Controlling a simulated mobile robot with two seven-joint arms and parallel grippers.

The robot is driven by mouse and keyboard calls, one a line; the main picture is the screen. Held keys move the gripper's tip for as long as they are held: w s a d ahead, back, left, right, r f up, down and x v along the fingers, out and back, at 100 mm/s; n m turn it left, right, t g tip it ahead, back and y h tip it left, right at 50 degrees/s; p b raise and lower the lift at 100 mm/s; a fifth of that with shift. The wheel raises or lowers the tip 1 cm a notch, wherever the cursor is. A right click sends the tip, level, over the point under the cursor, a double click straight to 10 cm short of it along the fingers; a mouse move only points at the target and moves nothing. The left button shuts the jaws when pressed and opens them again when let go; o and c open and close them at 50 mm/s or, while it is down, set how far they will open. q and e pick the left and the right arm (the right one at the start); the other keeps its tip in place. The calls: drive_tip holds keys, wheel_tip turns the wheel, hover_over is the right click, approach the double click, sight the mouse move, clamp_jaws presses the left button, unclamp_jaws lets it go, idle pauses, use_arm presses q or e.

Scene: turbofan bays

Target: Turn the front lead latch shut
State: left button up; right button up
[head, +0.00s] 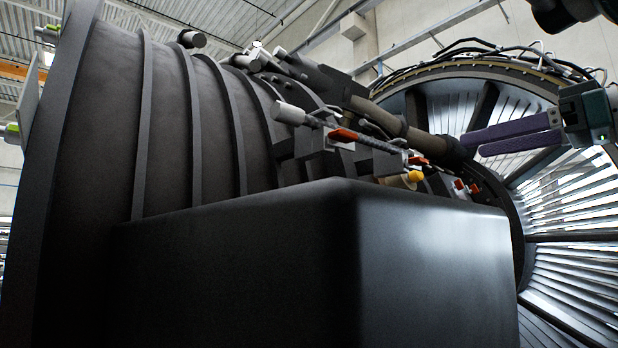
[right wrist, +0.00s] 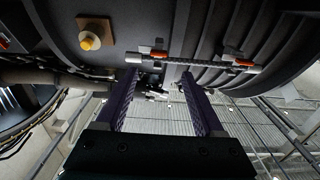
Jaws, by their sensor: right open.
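A dark braided lead (head: 372,142) runs along the engine's side. An orange latch piece (head: 343,134) sits at its left end and another orange piece (head: 418,160) at its right end. The lead (right wrist: 205,63) and both orange pieces, (right wrist: 158,54) and (right wrist: 245,62), also show in the right wrist view. I cannot tell which one is the front lead latch, or how far either is turned. My right gripper (head: 472,144) is open and empty. Its purple fingers point left, beside the engine and apart from the latches in the head view. My left gripper is out of view.
A large black box-shaped housing (head: 430,260) fills the lower foreground. A thick grey-brown pipe (head: 400,125) passes behind the latches near my right fingertips. A yellow knob (head: 413,177) and small red parts (head: 460,184) sit low beside them. The bladed fan ring (head: 570,200) stands right.

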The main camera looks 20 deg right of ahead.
sight(419, 163)
drive_tip(key=p+x, duration=0.8)
drive_tip(key=shift+w+d+r, duration=0.1)
drive_tip(key=shift+w+r, duration=0.15)
drive_tip(key=shift+r, duration=0.05)
drive_tip(key=shift+w+a+f+p, duration=0.25)
drive_tip(key=shift+w+p, duration=0.05)
drive_tip(key=shift+w, duration=0.1)
drive_tip(key=c, duration=0.7)
clamp_jaws()
